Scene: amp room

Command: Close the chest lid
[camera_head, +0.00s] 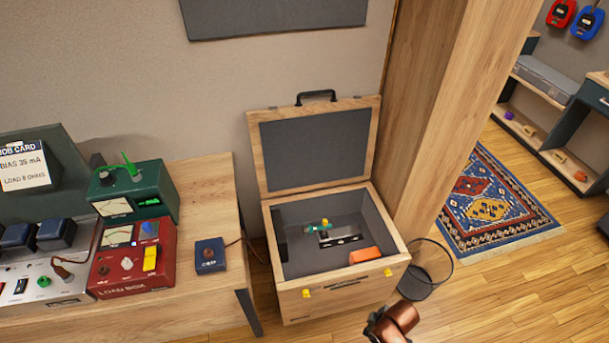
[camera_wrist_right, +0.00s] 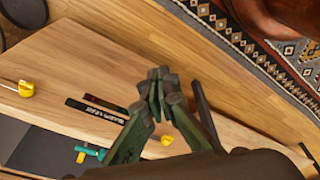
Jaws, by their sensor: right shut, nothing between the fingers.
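The wooden chest (camera_head: 340,293) stands on the floor between the bench and a wooden post. Its lid (camera_head: 315,145) is open and stands upright at the back, with a grey inner panel and a black handle (camera_head: 316,96) on its top edge. Inside lie a dark box with a green and yellow item (camera_head: 325,230) and an orange item (camera_head: 365,255). My right gripper (camera_head: 385,328), partly cut off by the bottom edge, is at the chest's front right. In the right wrist view its fingers (camera_wrist_right: 160,85) are together and empty, in front of the chest's front (camera_wrist_right: 90,60). My left gripper is not in view.
A bench (camera_head: 215,190) with a red load box (camera_head: 135,260), a green meter (camera_head: 130,195) and a small blue box (camera_head: 210,255) is left of the chest. A patterned rug (camera_head: 495,205) lies beyond.

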